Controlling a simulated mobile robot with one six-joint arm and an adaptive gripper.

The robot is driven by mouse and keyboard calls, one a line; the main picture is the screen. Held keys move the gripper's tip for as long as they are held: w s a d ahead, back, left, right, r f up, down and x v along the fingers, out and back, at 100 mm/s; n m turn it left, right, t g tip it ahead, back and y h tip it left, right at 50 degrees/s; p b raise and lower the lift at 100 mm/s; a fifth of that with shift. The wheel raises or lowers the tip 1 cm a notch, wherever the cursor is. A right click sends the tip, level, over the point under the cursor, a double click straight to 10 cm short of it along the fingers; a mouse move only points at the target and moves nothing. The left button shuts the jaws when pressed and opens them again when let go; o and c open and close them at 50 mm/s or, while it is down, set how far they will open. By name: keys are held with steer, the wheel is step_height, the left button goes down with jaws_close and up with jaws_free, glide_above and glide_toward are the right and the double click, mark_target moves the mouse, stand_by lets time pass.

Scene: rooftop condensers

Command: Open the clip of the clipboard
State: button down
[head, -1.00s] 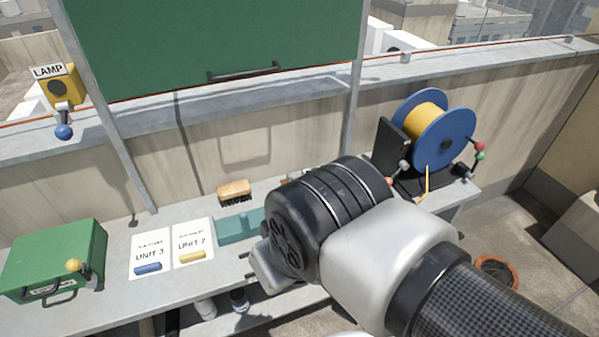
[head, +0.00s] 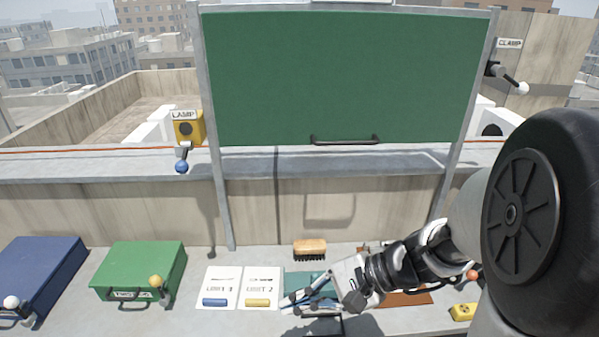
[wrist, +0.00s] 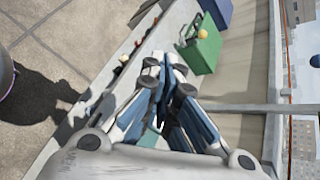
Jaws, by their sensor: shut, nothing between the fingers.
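A brown board (head: 408,299), which looks like the clipboard, lies on the bench in the head view, right of my gripper. My arm covers much of it, and I cannot make out its clip. My gripper (head: 296,297) is shut and empty.
Two white cards (head: 219,287) with blue and yellow bars lie left of the gripper. Beyond them stand a green case (head: 140,265) and a blue case (head: 38,272). A brush (head: 310,248) lies behind the block. A yellow object (head: 463,312) is at right.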

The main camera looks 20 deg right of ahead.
steer(key=w+d+f+m+t, duration=0.3)
steer(key=w+d+m+t, duration=0.2)
steer(key=w+d+m, duration=0.3)
steer(key=s+d+f+m+t+h, duration=0.1)
steer(key=d+f+m+h, duration=0.3)
steer(key=d, duration=0.5)
steer(key=s+d+f+m+t+h+p, duration=0.1)
steer(key=d+f+m+t+h, duration=0.2)
steer(key=d, duration=0.5)
steer(key=s+d+f+m+t+h, duration=0.1)
steer(key=d+f+m+t+h, duration=0.1)
steer(key=d+f+m+h, duration=0.3)
steer(key=shift+s+d+f+m+t+p, duration=0.15)
steer(key=shift+d+f+m, duration=0.3)
steer(key=shift+d, duration=0.35)
steer(key=shift+d+f+m+t+p, duration=0.1)
steer(key=shift+d+f+m, duration=0.3)
steer(key=shift+d+m, duration=0.25)
steer(key=shift+s+d+f+m+t+p, duration=0.15)
steer(key=shift+d+f+m, duration=0.25)
steer(key=shift+d, duration=0.5)
steer(key=shift+w, duration=0.15)
steer(key=b+x, duration=0.2)
steer(key=x, duration=0.8)
steer(key=shift+b, duration=0.3)
